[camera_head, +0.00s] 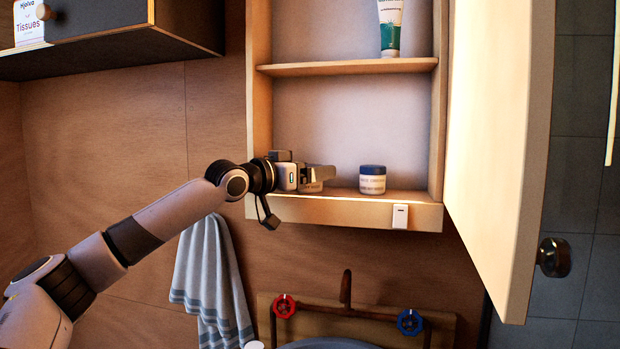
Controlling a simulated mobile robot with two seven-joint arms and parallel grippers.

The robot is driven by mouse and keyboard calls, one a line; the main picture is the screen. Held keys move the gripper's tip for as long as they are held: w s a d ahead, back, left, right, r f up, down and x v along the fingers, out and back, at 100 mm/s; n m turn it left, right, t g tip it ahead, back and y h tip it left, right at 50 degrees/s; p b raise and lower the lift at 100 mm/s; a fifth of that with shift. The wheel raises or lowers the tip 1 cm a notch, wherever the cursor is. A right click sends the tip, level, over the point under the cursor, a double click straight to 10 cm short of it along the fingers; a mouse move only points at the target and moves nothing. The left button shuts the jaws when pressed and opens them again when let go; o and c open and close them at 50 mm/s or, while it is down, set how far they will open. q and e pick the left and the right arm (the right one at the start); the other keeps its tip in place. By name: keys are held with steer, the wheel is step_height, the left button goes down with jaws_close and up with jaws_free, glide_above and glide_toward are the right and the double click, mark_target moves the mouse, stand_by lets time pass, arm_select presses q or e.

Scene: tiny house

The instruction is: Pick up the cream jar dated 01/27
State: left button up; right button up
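A small jar with a dark blue lid and pale labelled body (372,182) stands upright on the bottom shelf of the open cabinet (325,210). Its print is too small to read as a date. My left gripper (326,174) reaches into the cabinet from the left, level with this jar and apart from it. Part of what looks like a second jar (312,187) shows just under my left fingers, its top hidden by them. I cannot tell whether the fingers are around it or in front of it. My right gripper is not in view.
The cabinet door (497,150) stands open on the right. A middle shelf (348,67) above my gripper holds a white and green tube (390,28). Below are a towel (212,280), a tap (346,288) with red and blue handles, and a basin (330,344).

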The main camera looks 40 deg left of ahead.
arm_select(q)
steer(key=c, duration=0.7)
steer(key=shift+r, duration=0.1)
